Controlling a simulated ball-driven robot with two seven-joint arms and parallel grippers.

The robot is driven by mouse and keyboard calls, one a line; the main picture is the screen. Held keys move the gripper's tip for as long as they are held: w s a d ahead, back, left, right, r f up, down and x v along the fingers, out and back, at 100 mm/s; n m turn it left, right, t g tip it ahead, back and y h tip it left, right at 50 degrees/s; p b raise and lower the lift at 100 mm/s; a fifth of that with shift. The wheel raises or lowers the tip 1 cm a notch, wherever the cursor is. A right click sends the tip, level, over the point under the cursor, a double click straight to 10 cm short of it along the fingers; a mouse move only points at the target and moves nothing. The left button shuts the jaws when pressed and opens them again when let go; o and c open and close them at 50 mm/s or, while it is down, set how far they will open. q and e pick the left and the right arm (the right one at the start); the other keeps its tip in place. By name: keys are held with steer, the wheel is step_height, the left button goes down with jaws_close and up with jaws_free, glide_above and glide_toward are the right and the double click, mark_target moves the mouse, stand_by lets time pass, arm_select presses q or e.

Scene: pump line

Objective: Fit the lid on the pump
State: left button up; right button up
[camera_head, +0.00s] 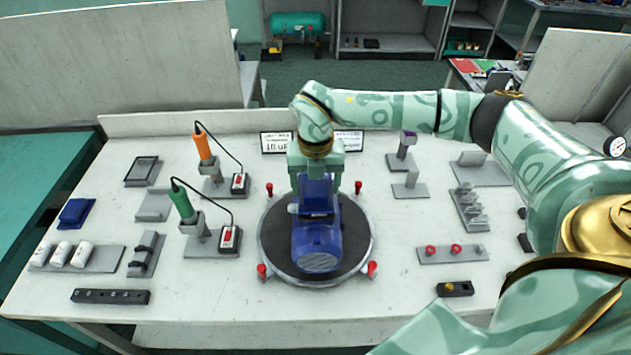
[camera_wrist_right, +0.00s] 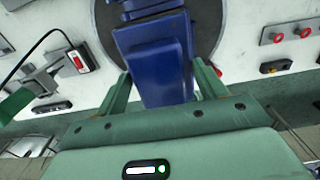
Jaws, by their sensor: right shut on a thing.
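The blue pump (camera_head: 318,245) lies on a round dark turntable (camera_head: 275,235) in the middle of the table, its ribbed round end toward me. My right gripper (camera_head: 316,172) reaches down over the pump's far end and is shut on a blue lid (camera_head: 317,197). In the right wrist view the lid (camera_wrist_right: 158,75) sits between the two fingers (camera_wrist_right: 162,90), with the pump partly hidden behind it. The lid overlaps the pump in both views; I cannot tell whether it is seated or held just above. My left gripper is out of view.
Red clamps (camera_head: 371,268) stand around the turntable rim. Orange (camera_head: 203,148) and green (camera_head: 183,203) corded tools stand in holders at left. A blue tray-like piece (camera_head: 76,212) lies far left. A plate with red rings (camera_head: 452,254) lies at right.

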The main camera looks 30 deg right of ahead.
steer(key=shift+f, duration=0.55)
steer(key=o, duration=1.1)
steer(key=shift+r, duration=0.1)
step_height(320, 180, up, 6)
steer(key=p, duration=0.5)
steer(key=shift+p, duration=0.3)
step_height(320, 180, up, 16)
steer(key=shift+r+p, duration=0.1)
steer(key=shift+p, duration=0.3)
